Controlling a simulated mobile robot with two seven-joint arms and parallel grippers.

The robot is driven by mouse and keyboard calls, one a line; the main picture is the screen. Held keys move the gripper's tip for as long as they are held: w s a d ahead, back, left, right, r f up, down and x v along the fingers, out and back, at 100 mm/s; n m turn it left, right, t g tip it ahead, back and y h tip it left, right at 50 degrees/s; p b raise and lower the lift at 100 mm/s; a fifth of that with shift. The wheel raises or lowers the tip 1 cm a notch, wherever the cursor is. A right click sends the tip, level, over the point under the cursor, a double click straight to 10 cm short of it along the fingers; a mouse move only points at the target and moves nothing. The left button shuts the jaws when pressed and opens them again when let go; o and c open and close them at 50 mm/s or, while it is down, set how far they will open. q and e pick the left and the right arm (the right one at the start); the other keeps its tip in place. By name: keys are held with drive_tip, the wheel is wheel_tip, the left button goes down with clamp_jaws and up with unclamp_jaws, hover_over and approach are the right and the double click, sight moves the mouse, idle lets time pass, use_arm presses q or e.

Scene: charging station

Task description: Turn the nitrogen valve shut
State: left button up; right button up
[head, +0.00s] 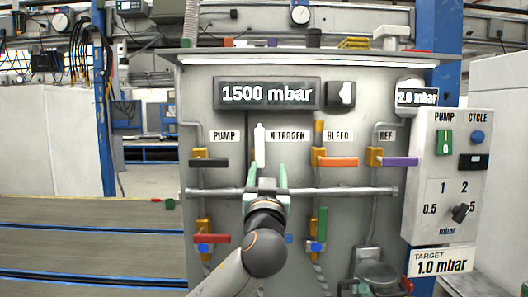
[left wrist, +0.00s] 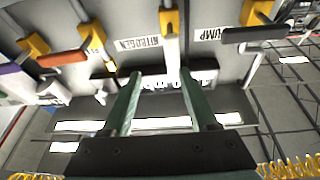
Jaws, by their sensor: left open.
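The nitrogen valve has a yellow body and a white handle (head: 259,140) that points straight up beside the NITROGEN label (head: 287,135). In the left wrist view, which is turned upside down, its yellow body (left wrist: 168,20) is at the top and the white handle (left wrist: 172,48) points down. My left gripper (head: 267,170) is open, with green fingers pointing at the panel just below the handle. In the left wrist view the handle's end shows between the two fingertips (left wrist: 162,77), nearer the right one; contact cannot be told.
Neighbouring levers are horizontal: black PUMP (head: 210,162), orange BLEED (head: 338,162) and purple REF (head: 400,161). A grey horizontal bar (head: 345,191) crosses the panel below them. Red (head: 212,239) and green (head: 323,223) levers sit lower. A display (head: 267,93) reads 1500 mbar.

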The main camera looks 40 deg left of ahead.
sight(260, 139)
use_arm(q)
drive_tip(key=shift+n+g+y, duration=0.3)
drive_tip(key=shift+n+y, duration=0.4)
drive_tip(key=w+a+r+p, duration=0.1)
drive_tip(key=w+a+r, duration=0.2)
drive_tip(key=w+a+r+p, duration=0.1)
drive_tip(key=w+a+r, duration=0.2)
drive_tip(key=a+r, duration=0.1)
drive_tip(key=shift+w+a, duration=0.25)
drive_tip(key=shift+a, duration=0.05)
drive_tip(key=shift+w+a+r+p, duration=0.2)
drive_tip(key=shift+w+a+p, duration=0.15)
drive_tip(key=shift+w+p, duration=0.05)
drive_tip(key=shift+w+a, duration=0.1)
drive_tip(key=shift+w, duration=0.05)
drive_tip(key=c, duration=0.6)
clamp_jaws()
use_arm(e)
drive_tip(key=shift+w+d+r, duration=0.1)
drive_tip(key=shift+w+r, duration=0.05)
drive_tip(key=shift+r, duration=0.35)
drive_tip(key=shift+w+d+r, duration=0.1)
drive_tip(key=shift+w+r, duration=0.05)
drive_tip(key=shift+r, duration=0.35)
drive_tip(key=shift+s+f, duration=0.1)
drive_tip(key=shift+f, duration=0.1)
